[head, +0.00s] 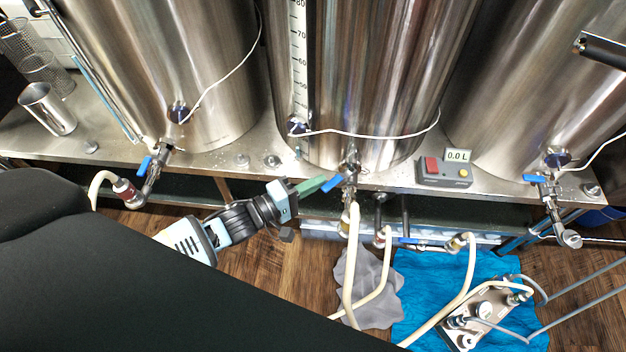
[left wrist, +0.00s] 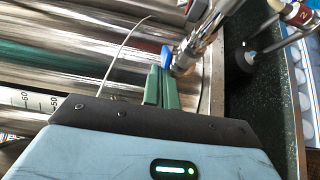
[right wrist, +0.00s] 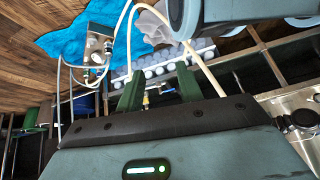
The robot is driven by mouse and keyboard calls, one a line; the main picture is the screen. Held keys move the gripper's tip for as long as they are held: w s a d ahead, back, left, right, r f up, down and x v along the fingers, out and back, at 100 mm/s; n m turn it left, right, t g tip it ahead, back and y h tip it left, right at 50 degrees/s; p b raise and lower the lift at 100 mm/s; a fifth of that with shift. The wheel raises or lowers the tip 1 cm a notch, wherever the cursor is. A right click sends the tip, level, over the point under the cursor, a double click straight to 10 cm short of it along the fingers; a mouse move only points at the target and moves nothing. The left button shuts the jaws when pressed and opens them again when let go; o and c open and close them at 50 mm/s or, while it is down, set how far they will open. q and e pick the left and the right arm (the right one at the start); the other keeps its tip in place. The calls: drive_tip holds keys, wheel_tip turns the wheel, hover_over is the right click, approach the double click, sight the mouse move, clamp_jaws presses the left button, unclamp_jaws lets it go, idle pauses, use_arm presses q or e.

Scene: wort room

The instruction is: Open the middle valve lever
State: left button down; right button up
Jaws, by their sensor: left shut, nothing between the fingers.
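The middle tank's valve (head: 350,170) has a blue lever (head: 333,182) that points left and slightly down. My left gripper (head: 318,184) reaches in from the left with green fingers close together, empty, their tips at the lever. In the left wrist view, the blue lever (left wrist: 166,56) stands just beyond the fingertips (left wrist: 163,72) of the shut fingers; I cannot tell whether they touch. In the right wrist view, my right gripper (right wrist: 158,88) has its green fingers apart with nothing held; it is away from the valve.
The left tank's valve lever (head: 145,165) and the right tank's valve lever (head: 540,178) flank the middle one. A control box (head: 444,172) reading 0.0 L sits right of the middle valve. Pale hoses (head: 352,270) hang below. A pump (head: 488,312) rests on a blue cloth (head: 415,285).

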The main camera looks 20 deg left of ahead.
sight(340, 181)
use_arm(q)
drive_tip(key=n+y, duration=0.1)
drive_tip(key=s+d+n+t+y+p, duration=0.1)
drive_tip(key=d+n+t+y+p, duration=0.1)
drive_tip(key=y, duration=0.1)
drive_tip(key=shift+s+d, duration=0.25)
drive_tip(key=shift+s+d+n+t+y+p, duration=0.2)
drive_tip(key=shift+d+n+y, duration=0.25)
drive_tip(key=shift+y, duration=0.35)
drive_tip(key=shift+s+d+n+t+y+p, duration=0.15)
drive_tip(key=shift+d+n+t+y, duration=0.2)
drive_tip(key=shift+n+y, duration=0.35)
drive_tip(key=shift+s+d+m, duration=0.1)
drive_tip(key=shift+d+m, duration=0.15)
drive_tip(key=shift+d, duration=1.05)
drive_tip(key=shift+a, duration=0.15)
